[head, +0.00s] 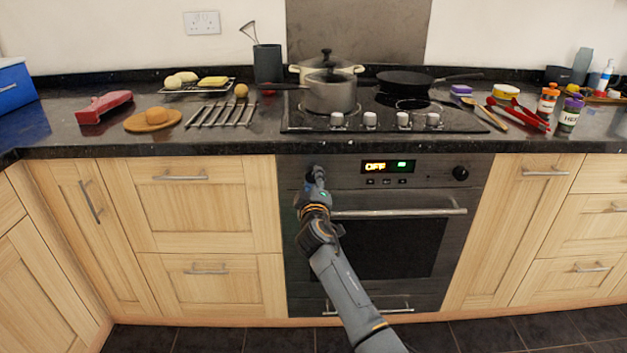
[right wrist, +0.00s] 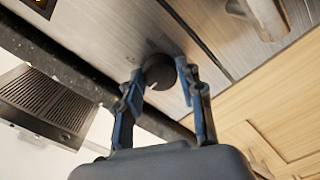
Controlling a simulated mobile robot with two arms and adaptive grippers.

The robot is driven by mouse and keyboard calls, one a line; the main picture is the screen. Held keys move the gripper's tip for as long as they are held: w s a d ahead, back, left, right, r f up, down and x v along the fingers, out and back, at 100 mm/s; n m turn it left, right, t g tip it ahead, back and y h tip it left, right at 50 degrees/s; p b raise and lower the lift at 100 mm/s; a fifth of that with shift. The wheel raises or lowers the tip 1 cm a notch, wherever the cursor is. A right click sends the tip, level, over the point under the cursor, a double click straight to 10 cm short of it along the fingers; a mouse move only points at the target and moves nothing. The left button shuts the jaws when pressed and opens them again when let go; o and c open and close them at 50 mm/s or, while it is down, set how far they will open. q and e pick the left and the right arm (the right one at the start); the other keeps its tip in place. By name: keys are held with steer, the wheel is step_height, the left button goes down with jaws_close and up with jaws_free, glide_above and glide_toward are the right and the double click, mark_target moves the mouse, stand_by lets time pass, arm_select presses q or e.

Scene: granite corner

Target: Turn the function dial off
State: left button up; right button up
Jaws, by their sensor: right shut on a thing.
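The built-in oven has a dark panel with a lit display (head: 389,167) that reads OFF in orange, beside a small green light. My right gripper (head: 316,178) is at the left end of this panel and largely hides the dial there. In the right wrist view the round dark dial (right wrist: 158,72) sits between the two fingers of my right gripper (right wrist: 158,78), which is shut on it. A pale mark shows on the dial's edge. A second dark dial (head: 460,173) is at the panel's right end, clear of my gripper. My left gripper is not in view.
The oven handle (head: 400,212) runs across the door just below my right gripper. The black worktop (head: 230,142) overhangs above the panel. Silver hob knobs (head: 370,120) and a grey pot (head: 331,95) are above. Space before the panel's right half is free.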

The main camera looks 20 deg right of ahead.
stand_by(0.4)
steer(key=o, duration=1.2)
steer(key=shift+c, duration=0.2)
steer(key=shift+s+a+f, duration=0.1)
steer(key=shift+s+a, duration=0.1)
steer(key=shift+s, duration=0.3)
steer(key=v, duration=1.1)
